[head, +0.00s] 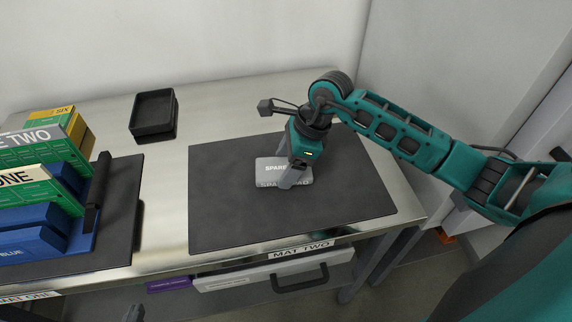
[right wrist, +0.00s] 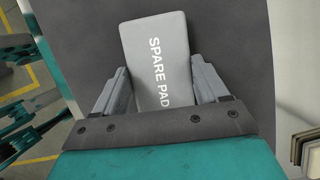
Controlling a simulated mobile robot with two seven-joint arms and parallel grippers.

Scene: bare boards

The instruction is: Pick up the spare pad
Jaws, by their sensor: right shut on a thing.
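The spare pad (head: 270,166) is a light grey block with white lettering, at the middle of the dark mat two (head: 340,195). My right gripper (head: 290,176) reaches down over it and is shut on it, a finger on each side. In the right wrist view the pad (right wrist: 158,60) stands between the two fingers (right wrist: 160,88) with SPARE PAD readable. I cannot tell whether the pad touches the mat. Only a small part of my left gripper (head: 134,314) shows at the bottom edge of the head view, so its jaws cannot be judged.
A black open tray (head: 154,115) stands at the back left of the metal table (head: 165,205). At the left, a dark mat (head: 122,215) carries blue, green and yellow boxes. A drawer with a black handle (head: 300,280) is below the front edge. Mat two is otherwise clear.

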